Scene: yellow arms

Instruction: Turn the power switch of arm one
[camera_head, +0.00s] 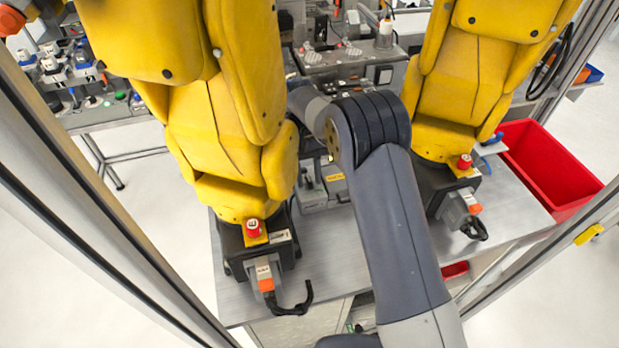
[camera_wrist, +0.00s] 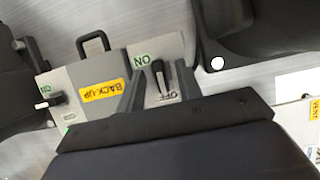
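In the wrist view, a dark lever switch (camera_wrist: 157,76) stands on a grey panel (camera_wrist: 170,48) with a green "ON" label and an "OFF" label. My gripper (camera_wrist: 158,78) is open, with one finger on each side of this switch; I cannot tell whether either finger touches it. A second dark switch (camera_wrist: 52,102) with a green label sits on the left side of the grey box. Nothing readable shows which switch belongs to arm one. In the head view, my gripper is hidden behind the left yellow arm (camera_head: 225,125) and my own arm.
A yellow "BACK-UP" label (camera_wrist: 103,91) and a black handle (camera_wrist: 93,42) are on the grey box. Dark blocks flank it. The right yellow arm (camera_head: 455,85) stands close to my arm. A red bin (camera_head: 545,165) is at the right.

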